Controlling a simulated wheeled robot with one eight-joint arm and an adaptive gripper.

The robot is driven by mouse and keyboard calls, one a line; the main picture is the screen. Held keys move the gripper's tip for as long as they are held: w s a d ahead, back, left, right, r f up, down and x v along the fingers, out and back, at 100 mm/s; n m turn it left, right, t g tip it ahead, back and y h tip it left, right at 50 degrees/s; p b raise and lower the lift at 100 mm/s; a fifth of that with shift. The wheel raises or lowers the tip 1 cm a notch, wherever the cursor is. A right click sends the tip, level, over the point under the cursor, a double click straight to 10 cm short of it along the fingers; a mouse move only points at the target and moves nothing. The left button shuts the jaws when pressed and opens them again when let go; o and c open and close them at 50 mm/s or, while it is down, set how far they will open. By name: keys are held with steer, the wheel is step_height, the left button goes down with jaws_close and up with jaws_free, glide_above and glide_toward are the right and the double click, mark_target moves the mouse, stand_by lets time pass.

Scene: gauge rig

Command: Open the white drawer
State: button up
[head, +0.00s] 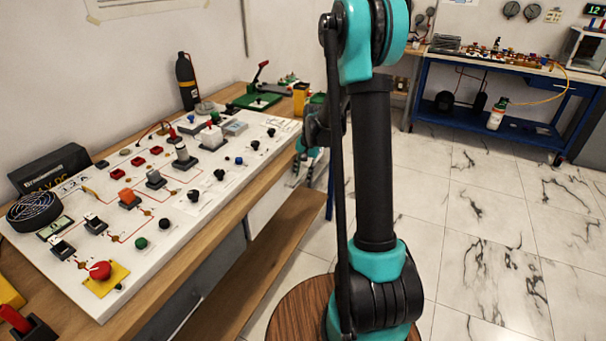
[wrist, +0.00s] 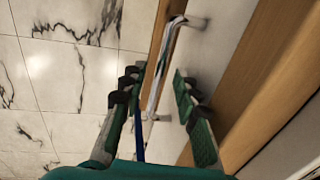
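The white drawer (head: 272,204) sits under the wooden bench top in the head view, and its pale front (wrist: 208,48) fills the middle right of the wrist view. A shiny bar handle (wrist: 163,65) stands off that front. My gripper (wrist: 158,84) is open, one finger on each side of the handle in the wrist view. I see no finger clearly touching the handle. In the head view my gripper (head: 308,167) is small, beside the bench's right end and partly hidden by my arm. The drawer front looks about level with the bench front.
A white gauge panel (head: 215,180) with switches and knobs lies on the bench top. A wooden lower shelf (head: 262,262) runs below. A blue workbench (head: 515,90) stands at the back right. The marble-tiled floor (head: 490,215) between is clear.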

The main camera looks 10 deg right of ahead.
jaws_close()
stand_by(0.4)
